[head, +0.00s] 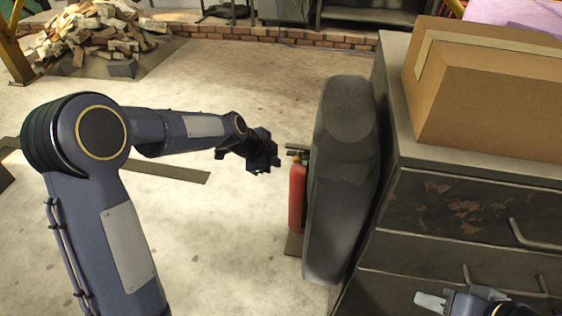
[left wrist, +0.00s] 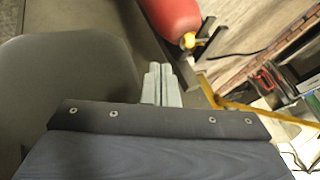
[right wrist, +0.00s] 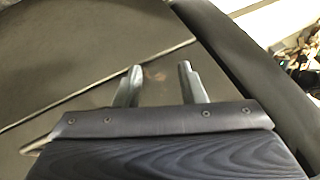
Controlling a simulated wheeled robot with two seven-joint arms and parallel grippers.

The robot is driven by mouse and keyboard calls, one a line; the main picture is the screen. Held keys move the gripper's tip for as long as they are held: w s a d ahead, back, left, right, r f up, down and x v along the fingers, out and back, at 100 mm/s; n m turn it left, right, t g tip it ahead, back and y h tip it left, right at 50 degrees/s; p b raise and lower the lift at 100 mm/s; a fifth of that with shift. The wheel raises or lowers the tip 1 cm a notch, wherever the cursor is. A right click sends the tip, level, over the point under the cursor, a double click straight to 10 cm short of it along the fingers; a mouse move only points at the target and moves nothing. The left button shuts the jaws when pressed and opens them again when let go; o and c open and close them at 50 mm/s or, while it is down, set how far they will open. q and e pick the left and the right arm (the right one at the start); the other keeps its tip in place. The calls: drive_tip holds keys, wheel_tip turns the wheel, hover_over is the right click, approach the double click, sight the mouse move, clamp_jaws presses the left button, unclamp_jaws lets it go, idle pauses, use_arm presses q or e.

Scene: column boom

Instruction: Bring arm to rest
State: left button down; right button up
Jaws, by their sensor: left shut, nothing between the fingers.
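My left arm reaches in from the left of the head view, bent at the elbow. Its gripper (head: 265,160) is held in the air just left of a red fire extinguisher (head: 297,195). In the left wrist view the two fingers (left wrist: 161,78) lie together with nothing between them, and the extinguisher (left wrist: 170,18) is beyond them. My right gripper (head: 430,301) shows only partly at the lower right of the head view, in front of the drawer cabinet. In the right wrist view its fingers (right wrist: 158,80) stand apart, with nothing visible between them.
A dark padded slab (head: 343,180) stands upright between the extinguisher and the worn drawer cabinet (head: 465,215). A cardboard box (head: 490,95) sits on the cabinet. A rubble pile (head: 95,40) and a low brick edge (head: 270,36) lie behind. The floor (head: 240,90) between is mostly clear.

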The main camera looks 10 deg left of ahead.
use_arm(q)
drive_tip(key=s+a+r+n, duration=0.3)
drive_tip(key=s+r+n, duration=0.15)
drive_tip(key=s, duration=0.35)
drive_tip(key=s+a+r+n, duration=0.2)
drive_tip(key=s+r+n, duration=0.25)
drive_tip(key=s, duration=0.45)
drive_tip(key=s+f+n, duration=0.2)
drive_tip(key=s+n, duration=0.8)
drive_tip(key=s, duration=0.8)
wheel_tip(320, 180, up, 26)
drive_tip(key=w+p, duration=0.1)
drive_tip(key=p, duration=2.5)
drive_tip(key=shift+a+m+y, duration=0.3)
drive_tip(key=shift+m+y, duration=0.1)
drive_tip(key=shift+f, duration=0.15)
